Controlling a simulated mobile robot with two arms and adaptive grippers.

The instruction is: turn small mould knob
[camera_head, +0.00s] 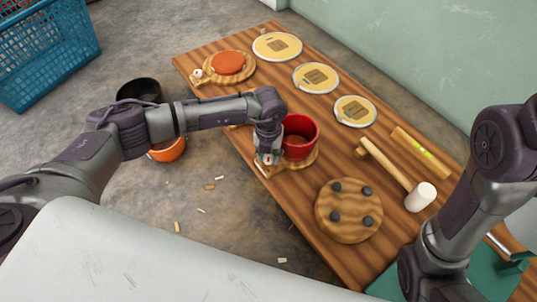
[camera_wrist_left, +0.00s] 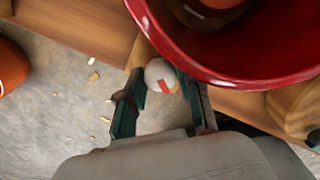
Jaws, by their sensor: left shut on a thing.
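The small mould's knob is a pale ball with a red mark (camera_wrist_left: 158,72), between my left gripper's teal fingers (camera_wrist_left: 160,92) in the left wrist view. In the head view, my left gripper (camera_head: 267,156) points down at the near edge of the bench and is shut on this knob. The knob sits at the near side of a wooden base (camera_head: 308,160) that carries a red drum shell (camera_head: 300,137). The red rim (camera_wrist_left: 215,78) hangs close over the right finger. My right arm comes in at the right; its fingers cannot be made out.
On the wooden bench (camera_head: 385,240) stand another mould with an orange disc (camera_head: 228,62), several pale round skins (camera_head: 315,77), a mallet (camera_head: 420,196), a level (camera_head: 420,152) and a round board with dark pegs (camera_head: 348,222). An orange bowl (camera_head: 168,151) is on the floor.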

